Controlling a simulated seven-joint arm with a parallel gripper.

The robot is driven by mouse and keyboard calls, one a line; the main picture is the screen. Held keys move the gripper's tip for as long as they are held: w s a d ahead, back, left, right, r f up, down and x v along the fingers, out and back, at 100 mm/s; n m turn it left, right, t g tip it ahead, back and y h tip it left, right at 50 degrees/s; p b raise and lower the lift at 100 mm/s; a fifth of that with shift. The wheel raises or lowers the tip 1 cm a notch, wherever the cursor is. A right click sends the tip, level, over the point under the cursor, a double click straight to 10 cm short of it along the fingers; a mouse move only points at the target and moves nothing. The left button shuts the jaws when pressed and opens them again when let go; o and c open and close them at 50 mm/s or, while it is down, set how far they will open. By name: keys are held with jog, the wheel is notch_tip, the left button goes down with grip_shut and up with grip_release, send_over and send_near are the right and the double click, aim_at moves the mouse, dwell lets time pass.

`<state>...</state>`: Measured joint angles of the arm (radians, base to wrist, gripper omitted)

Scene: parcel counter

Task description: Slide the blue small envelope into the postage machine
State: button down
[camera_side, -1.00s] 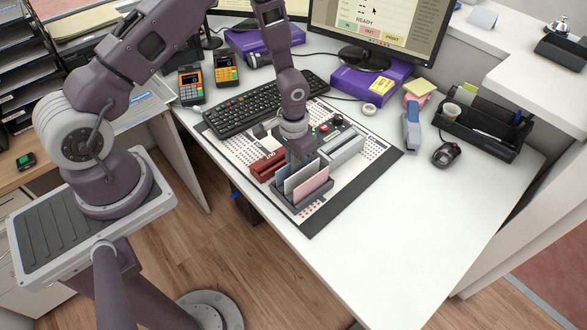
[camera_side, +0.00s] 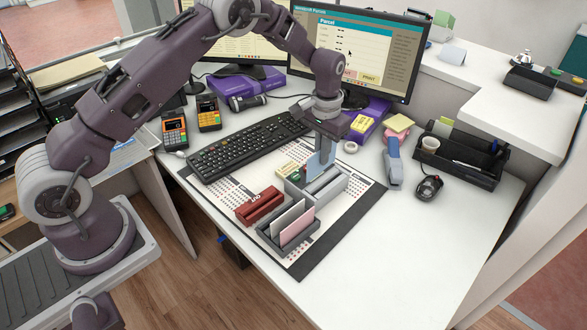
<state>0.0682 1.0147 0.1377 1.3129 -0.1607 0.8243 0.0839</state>
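A blue small envelope (camera_side: 318,168) hangs upright under my gripper (camera_side: 321,146), which is shut on its upper edge. The envelope stands at the grey slotted block (camera_side: 328,190), which looks like the postage machine. Its lower edge is at the block's top; I cannot tell whether it is in the slot or just above or behind it. A dark grey rack (camera_side: 298,246) in front holds a white envelope (camera_side: 287,220) and a pink envelope (camera_side: 297,227), both upright.
A red holder (camera_side: 260,206) stands left of the rack. A black keyboard (camera_side: 245,147) lies behind. A stapler (camera_side: 393,163), a mouse (camera_side: 428,188) and a black organizer (camera_side: 462,158) are on the right. The desk's front right is clear.

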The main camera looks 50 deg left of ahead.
aim_at(328, 174)
jog(key=shift+w+d+f, duration=0.2)
jog(key=shift+w+f, duration=0.1)
jog(key=shift+f, duration=0.25)
jog(key=shift+w+d+f, duration=0.15)
jog(key=shift+w+f, duration=0.1)
jog(key=shift+f, duration=0.35)
jog(key=shift+w+d+f, duration=0.2)
jog(key=shift+w+f, duration=0.1)
jog(key=shift+f, duration=0.25)
jog(key=shift+f, duration=2.15)
jog(key=c, duration=1.6)
grip_release()
jog(key=shift+r, duration=0.1)
notch_tip(328, 174, up, 7)
jog(key=shift+f, duration=0.1)
